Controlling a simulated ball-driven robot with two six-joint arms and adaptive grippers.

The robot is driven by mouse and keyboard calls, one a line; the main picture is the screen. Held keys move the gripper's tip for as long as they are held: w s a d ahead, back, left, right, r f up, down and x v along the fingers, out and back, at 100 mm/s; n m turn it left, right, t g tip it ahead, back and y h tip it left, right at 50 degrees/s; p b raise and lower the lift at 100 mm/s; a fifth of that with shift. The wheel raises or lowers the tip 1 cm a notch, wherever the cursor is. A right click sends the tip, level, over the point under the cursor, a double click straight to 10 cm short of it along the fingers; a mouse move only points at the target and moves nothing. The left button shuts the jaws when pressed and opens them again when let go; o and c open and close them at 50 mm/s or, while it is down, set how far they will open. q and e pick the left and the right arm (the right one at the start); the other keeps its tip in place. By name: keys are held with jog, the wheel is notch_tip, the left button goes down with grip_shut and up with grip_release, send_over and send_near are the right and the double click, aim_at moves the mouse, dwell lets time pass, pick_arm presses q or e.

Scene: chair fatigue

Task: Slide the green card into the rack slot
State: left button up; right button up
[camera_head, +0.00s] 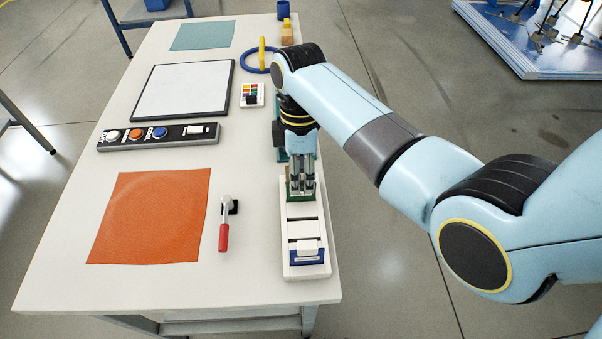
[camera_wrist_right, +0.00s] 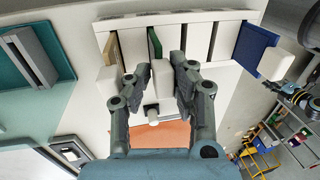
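The white rack (camera_head: 305,265) lies along the table's right edge, with dark slots across it. The green card (camera_wrist_right: 154,42) stands upright at a rack slot in the wrist view; I cannot tell how deep it sits. Its white tab (camera_wrist_right: 162,76) is between the fingers of my right gripper (camera_wrist_right: 160,82), which look closed on it. In the head view my right gripper (camera_head: 302,188) points down over the rack's far part and mostly hides the card. A blue card (camera_head: 307,256) with a white tab stands at the near end. My left gripper is not in view.
A brown card (camera_wrist_right: 112,48) stands beside the green one. A red-handled lever (camera_head: 224,235), an orange mat (camera_head: 150,220) and a button panel (camera_head: 160,136) lie left of the rack. A blue ring (camera_head: 250,62) lies farther back. Two slots between the green and blue cards look empty.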

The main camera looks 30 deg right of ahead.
jog(key=o, duration=0.4)
jog(key=shift+c, duration=0.2)
jog(key=shift+r, duration=0.1)
notch_tip(320, 180, up, 7)
jog(key=w, duration=0.1)
jog(key=shift+d, duration=0.3)
jog(key=shift+w, duration=0.1)
